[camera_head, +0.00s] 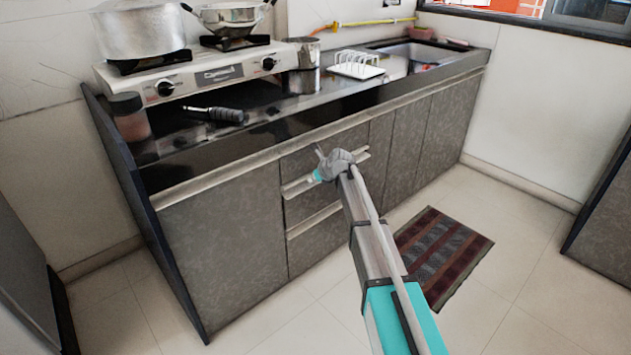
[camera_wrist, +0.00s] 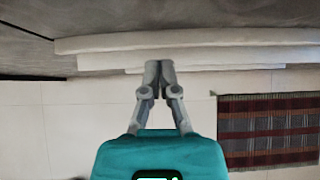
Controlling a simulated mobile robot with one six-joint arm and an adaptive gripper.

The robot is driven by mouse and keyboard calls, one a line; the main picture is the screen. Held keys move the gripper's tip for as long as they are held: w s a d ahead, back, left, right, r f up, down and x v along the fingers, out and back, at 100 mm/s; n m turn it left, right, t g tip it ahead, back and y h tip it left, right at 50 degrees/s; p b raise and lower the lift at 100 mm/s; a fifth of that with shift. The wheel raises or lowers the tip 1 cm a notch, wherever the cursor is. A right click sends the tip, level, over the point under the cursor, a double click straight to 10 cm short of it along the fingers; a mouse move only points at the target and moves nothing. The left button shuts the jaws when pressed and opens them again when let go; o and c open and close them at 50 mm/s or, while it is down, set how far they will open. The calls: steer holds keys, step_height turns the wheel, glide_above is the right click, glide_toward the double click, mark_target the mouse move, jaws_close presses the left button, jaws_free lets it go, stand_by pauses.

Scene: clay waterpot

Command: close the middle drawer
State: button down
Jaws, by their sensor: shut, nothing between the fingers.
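A grey cabinet has a stack of drawers in its middle. The middle drawer's pale handle (camera_head: 298,187) runs across the front, partly hidden behind my arm. Whether this drawer stands slightly out from the cabinet is hard to tell. My gripper (camera_head: 320,152) is in front of the drawer stack, close to this handle, mostly hidden by my wrist. In the wrist view my gripper (camera_wrist: 158,66) is shut and empty, with its fingertips at the lower edge of long pale bars (camera_wrist: 190,60). Touching cannot be told.
Another pale handle (camera_head: 312,221) lies below. The black countertop (camera_head: 335,103) above carries a stove (camera_head: 205,76), pots, a jar (camera_head: 129,116) and a white rack (camera_head: 357,65). A striped mat (camera_head: 445,252) lies on the tiled floor, right of my arm. The floor in front is otherwise clear.

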steer(key=shift+d, duration=0.1)
steer(key=s+d+f+p+v, duration=0.1)
steer(key=f+p+v, duration=0.1)
steer(key=p+v, duration=0.5)
steer(key=v, duration=0.6)
steer(key=shift+s, duration=0.2)
stand_by(0.6)
